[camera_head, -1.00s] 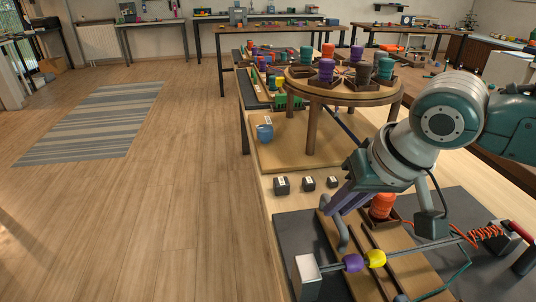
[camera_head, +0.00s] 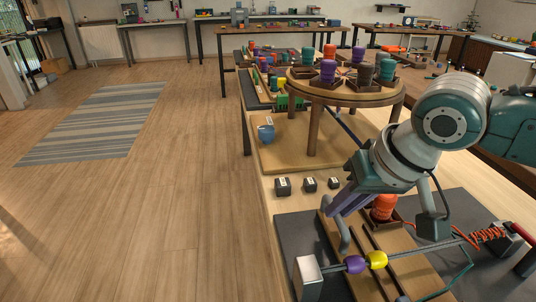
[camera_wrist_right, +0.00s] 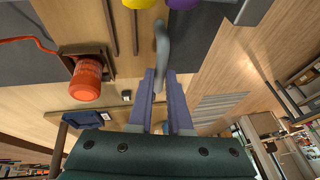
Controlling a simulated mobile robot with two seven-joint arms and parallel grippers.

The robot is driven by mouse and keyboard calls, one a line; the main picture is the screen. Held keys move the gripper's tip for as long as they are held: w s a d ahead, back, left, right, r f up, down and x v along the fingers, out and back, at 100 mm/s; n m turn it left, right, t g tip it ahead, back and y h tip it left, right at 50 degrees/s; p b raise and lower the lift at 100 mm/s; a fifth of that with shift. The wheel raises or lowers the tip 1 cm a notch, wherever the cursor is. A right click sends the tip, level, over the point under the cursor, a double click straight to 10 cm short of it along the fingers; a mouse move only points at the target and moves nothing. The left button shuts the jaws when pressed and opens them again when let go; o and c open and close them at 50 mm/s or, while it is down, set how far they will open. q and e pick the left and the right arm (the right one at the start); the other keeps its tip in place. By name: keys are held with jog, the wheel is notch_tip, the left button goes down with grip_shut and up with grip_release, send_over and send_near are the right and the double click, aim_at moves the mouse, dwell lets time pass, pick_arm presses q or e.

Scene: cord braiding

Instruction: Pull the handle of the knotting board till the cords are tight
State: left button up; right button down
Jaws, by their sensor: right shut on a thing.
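The knotting board (camera_head: 408,262) is a wooden board on a dark mat at the lower right of the head view. Its grey curved handle (camera_head: 343,235) stands at the board's left edge; it also shows in the wrist view (camera_wrist_right: 162,42). My right gripper (camera_head: 338,212) is shut on the handle's end, with its purple fingers (camera_wrist_right: 159,82) on either side of it. An orange cord (camera_head: 487,234) lies in coils at the right, and a teal cord (camera_head: 464,272) hangs slack in a bend. My left gripper is not in view.
A purple bead (camera_head: 355,264) and a yellow bead (camera_head: 377,260) sit on a dark rod above the board. A round stand (camera_head: 345,98) with several spools is farther back. Small black blocks (camera_head: 283,186) lie left of the arm.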

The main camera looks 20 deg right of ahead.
jog(key=a, duration=0.2)
jog(key=w+a+p, duration=0.1)
jog(key=a, duration=0.1)
jog(key=shift+a+p, duration=0.3)
jog(key=shift+a, duration=0.1)
jog(key=c, duration=0.8)
grip_release()
jog(key=shift+w, duration=0.1)
jog(key=shift+c, duration=0.2)
jog(key=shift+r, duration=0.1)
jog(key=p+v, duration=0.3)
jog(key=v, duration=0.6)
jog(key=shift+s+r, duration=0.25)
jog(key=shift+r, duration=0.05)
